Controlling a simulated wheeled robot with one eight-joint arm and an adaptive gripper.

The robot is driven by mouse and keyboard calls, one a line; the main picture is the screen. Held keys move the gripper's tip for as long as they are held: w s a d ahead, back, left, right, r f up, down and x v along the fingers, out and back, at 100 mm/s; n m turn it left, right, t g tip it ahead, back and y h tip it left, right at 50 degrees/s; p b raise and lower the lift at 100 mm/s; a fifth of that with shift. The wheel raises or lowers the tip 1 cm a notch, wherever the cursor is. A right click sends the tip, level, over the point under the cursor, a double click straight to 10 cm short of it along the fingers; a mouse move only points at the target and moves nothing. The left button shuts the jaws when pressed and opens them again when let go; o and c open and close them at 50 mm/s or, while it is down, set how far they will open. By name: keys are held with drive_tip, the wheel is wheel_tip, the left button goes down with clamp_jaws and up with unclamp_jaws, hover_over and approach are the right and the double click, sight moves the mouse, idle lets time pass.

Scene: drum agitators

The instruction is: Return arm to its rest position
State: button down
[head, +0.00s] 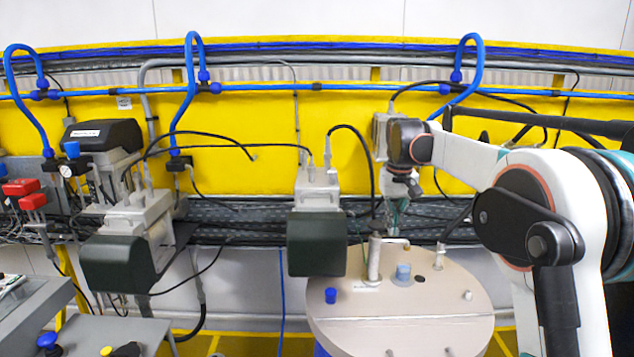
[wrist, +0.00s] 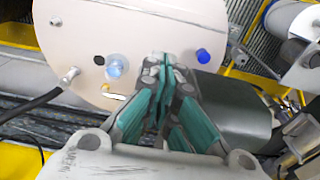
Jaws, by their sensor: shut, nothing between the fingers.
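My gripper (wrist: 164,75) has teal finger pads and shows in the middle of the wrist view, its fingers together with nothing between them. In the head view my gripper (head: 393,222) hangs at the end of my white arm, beside the top of the metal post on the drum lid. The round beige drum lid (head: 400,312) is at the lower right of the head view; it also shows behind the fingers in the wrist view (wrist: 130,35). I cannot tell from these views how far the fingertips are from the lid.
A metal post (head: 374,258), a light blue cap (head: 403,272) and a blue plug (head: 331,295) stand on the lid. Agitator motors (head: 317,240) (head: 125,250) are to the left. Black cables and blue hoses (head: 190,90) run along the yellow wall behind.

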drive_tip(key=s+f+t+b, duration=0.2)
drive_tip(key=s+f+b, duration=0.4)
drive_tip(key=s, duration=0.5)
drive_tip(key=s+f+t+b, duration=0.1)
drive_tip(key=s+f+b, duration=0.3)
drive_tip(key=s+b, duration=0.6)
drive_tip(key=s+f+t+b, duration=0.3)
drive_tip(key=s+f+b, duration=0.8)
drive_tip(key=s+f, duration=0.9)
wheel_tip(320, 180, down, 3)
drive_tip(key=shift+f, duration=0.1)
